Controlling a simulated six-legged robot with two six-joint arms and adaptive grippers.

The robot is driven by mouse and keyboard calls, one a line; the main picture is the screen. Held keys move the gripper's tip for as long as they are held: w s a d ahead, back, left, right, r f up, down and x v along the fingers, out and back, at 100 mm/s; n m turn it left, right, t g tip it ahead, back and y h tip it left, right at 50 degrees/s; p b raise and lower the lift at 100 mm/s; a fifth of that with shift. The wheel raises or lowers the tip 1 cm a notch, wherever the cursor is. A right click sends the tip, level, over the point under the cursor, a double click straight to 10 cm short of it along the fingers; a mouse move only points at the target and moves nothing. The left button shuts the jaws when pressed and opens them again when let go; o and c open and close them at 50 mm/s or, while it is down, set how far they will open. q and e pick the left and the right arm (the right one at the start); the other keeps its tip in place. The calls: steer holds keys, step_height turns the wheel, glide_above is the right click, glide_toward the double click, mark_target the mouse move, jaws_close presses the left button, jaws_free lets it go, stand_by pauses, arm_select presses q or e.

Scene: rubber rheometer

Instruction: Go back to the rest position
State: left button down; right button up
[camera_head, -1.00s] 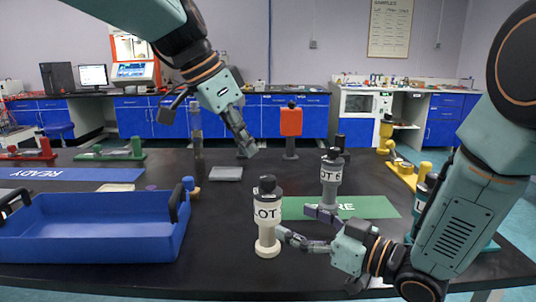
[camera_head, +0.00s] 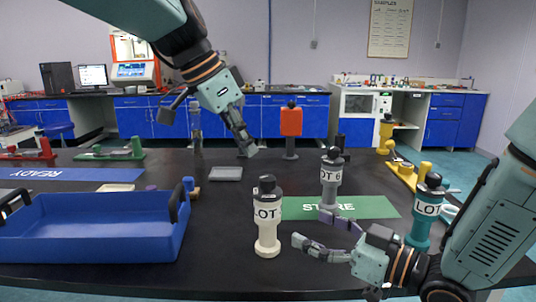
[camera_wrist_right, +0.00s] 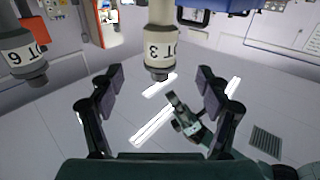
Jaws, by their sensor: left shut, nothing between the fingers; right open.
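My left gripper (camera_head: 248,148) hangs above the back middle of the table, shut and empty. My right gripper (camera_head: 311,228) is open and empty at the front right, low over the table. Its fingers point left toward the white LOT bottle (camera_head: 267,225), apart from it. In the right wrist view the open fingers (camera_wrist_right: 159,78) frame empty space. The white bottle (camera_wrist_right: 160,45), marked 3, shows upside down beyond them. The grey LOT 6 bottle (camera_head: 331,180) stands behind the right gripper; it also shows in the wrist view (camera_wrist_right: 30,55).
A teal LOT bottle (camera_head: 424,222) stands close behind my right arm. A green STORE mat (camera_head: 375,207) lies mid-table. A blue tray (camera_head: 90,238) fills the front left. A yellow device (camera_head: 408,175) stands at right. A small grey plate (camera_head: 226,174) lies below the left gripper.

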mark_target(279, 213)
steer(key=x, duration=1.1)
steer(key=shift+w+a, duration=0.2)
steer(key=shift+a, duration=0.05)
steer(key=shift+d, duration=0.1)
